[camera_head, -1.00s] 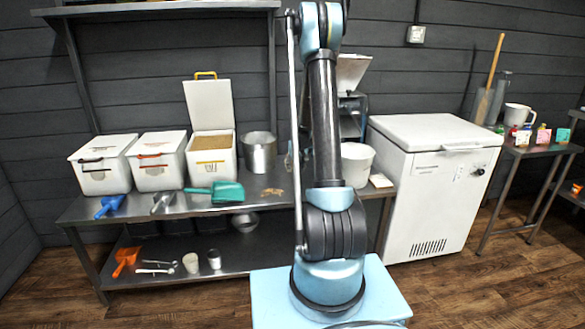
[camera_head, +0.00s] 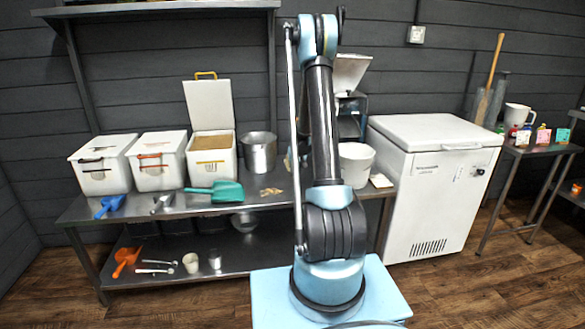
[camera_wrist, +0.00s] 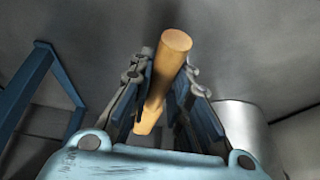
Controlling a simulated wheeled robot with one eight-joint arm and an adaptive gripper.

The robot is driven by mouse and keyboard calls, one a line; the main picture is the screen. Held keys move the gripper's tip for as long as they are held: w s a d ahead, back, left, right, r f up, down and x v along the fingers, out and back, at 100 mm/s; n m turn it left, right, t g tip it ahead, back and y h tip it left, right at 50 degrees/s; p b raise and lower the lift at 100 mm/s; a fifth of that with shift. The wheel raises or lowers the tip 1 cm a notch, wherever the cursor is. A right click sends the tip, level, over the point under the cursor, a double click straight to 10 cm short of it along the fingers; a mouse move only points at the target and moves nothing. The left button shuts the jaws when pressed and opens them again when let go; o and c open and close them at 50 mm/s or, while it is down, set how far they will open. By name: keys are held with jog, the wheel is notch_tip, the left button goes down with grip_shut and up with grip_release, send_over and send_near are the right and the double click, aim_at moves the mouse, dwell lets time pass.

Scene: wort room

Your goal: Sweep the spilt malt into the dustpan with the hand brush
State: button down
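The green dustpan (camera_head: 222,191) lies on the steel bench in front of the open white bin. A small patch of pale spilt malt (camera_head: 270,191) lies on the bench to its right. In the wrist view my gripper (camera_wrist: 163,95) has its two finger pads closed on either side of a round wooden handle (camera_wrist: 173,45), which appears to be the hand brush's handle. The brush's bristles do not show. In the head view my arm stands in front of the bench and hides most of my gripper and the brush.
Two closed white bins (camera_head: 101,165), an open grain bin (camera_head: 211,157) and a steel pot (camera_head: 259,152) stand along the back of the bench (camera_head: 150,212). A blue scoop (camera_head: 109,206) and a metal scoop (camera_head: 162,203) lie left. A white bucket (camera_head: 356,165) and chest freezer (camera_head: 430,190) stand right.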

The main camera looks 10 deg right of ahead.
jog(key=shift+r, duration=0.15)
jog(key=shift+r, duration=2.85)
jog(key=c, duration=2.2)
grip_release()
jog(key=shift+s, duration=0.1)
grip_shut()
